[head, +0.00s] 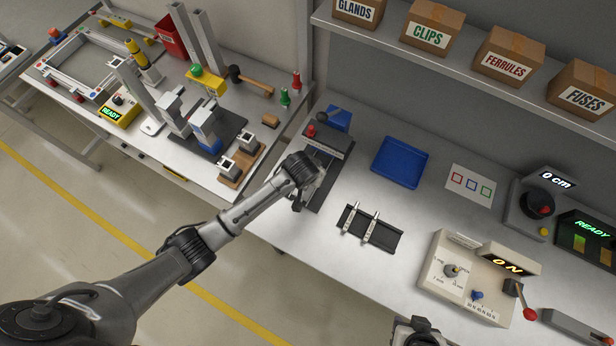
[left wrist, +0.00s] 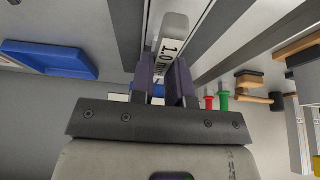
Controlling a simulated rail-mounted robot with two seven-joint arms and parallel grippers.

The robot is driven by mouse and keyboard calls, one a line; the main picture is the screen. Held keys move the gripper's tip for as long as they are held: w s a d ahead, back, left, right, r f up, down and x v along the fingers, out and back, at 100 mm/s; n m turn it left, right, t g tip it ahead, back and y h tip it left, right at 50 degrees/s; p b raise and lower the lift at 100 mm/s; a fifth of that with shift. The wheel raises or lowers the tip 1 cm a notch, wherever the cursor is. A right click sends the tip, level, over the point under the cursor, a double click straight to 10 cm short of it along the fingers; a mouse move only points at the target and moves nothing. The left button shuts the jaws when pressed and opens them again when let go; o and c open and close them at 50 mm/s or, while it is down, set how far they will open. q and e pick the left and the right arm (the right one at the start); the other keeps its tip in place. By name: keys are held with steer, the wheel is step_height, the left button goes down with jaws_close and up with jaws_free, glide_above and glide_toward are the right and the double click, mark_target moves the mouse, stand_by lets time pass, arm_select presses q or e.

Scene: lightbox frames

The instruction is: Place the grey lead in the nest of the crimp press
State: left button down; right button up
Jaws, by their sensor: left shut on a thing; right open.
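My left gripper (head: 299,200) reaches in from the left, over a dark-based bench machine with a red knob, which looks like the crimp press (head: 331,141). The arm's end covers the machine's front, and I cannot make out the nest. In the left wrist view, my left gripper (left wrist: 166,82) is shut on a piece with a white tag marked 1.0 (left wrist: 172,40), which looks like the grey lead. Whether it touches the machine cannot be told. My right gripper (head: 417,326) is at the bottom edge, partly cut off, open and away from the machine.
A black rack (head: 384,240) holds two white-tagged pieces. A blue tray (head: 400,163) lies behind it. A cream control box with a red lever (head: 478,277) stands to the right. The left bench carries a tall press and a hammer (head: 250,80). Bare bench lies around the rack.

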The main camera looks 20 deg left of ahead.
arm_select(q)
steer(key=shift+a+f, duration=0.3)
steer(key=shift+a, duration=0.2)
steer(key=shift+f, duration=2.05)
